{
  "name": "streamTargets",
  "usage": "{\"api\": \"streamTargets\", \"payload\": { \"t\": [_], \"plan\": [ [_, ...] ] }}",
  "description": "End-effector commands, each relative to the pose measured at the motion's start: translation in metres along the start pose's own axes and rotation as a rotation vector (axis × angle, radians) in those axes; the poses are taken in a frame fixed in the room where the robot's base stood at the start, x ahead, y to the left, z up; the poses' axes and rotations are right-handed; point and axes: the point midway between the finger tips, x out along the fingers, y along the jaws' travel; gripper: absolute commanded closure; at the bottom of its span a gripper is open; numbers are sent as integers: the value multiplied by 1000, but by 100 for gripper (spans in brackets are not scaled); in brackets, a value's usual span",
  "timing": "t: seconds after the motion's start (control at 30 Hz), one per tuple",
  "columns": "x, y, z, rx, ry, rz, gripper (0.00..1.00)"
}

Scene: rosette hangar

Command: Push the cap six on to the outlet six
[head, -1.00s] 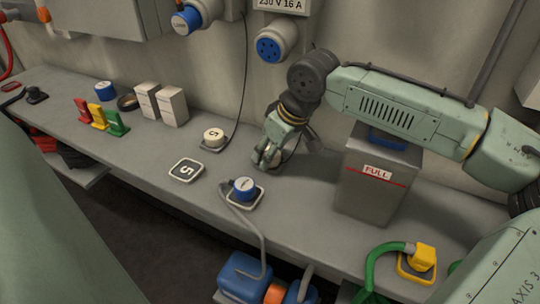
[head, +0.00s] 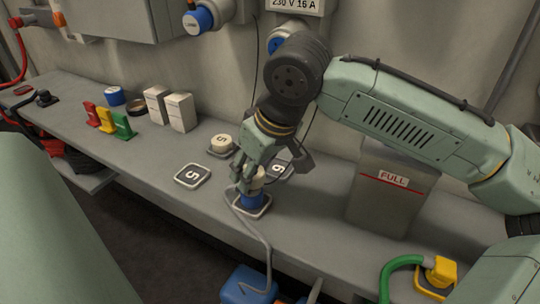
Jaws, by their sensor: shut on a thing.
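My gripper (head: 248,180) points down over the bench and is shut on the cream cap six (head: 259,178), partly hidden by its fingers. The cap is right over the blue outlet six (head: 252,201), which stands on a pale-edged square plate. Whether the cap touches the outlet or sits just above it I cannot tell. The outlet's top is hidden by the cap and fingers. A dark pad marked 6 (head: 281,169) lies bare behind, to the right of the gripper.
Cream cap five (head: 222,142) rests on its pad, with a plate marked 5 (head: 192,175) in front. A grey box marked FULL (head: 395,190) stands close on the right. A grey hose (head: 262,238) runs from the outlet over the bench edge.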

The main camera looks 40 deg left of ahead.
Motion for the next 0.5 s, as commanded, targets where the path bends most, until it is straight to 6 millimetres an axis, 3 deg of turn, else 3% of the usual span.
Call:
{"api": "streamTargets", "payload": {
  "t": [0.2,0.5],
  "plan": [
    [-4,-35,6,-3,0,1,82],
    [-9,-56,9,-1,1,1,82]
  ]
}}
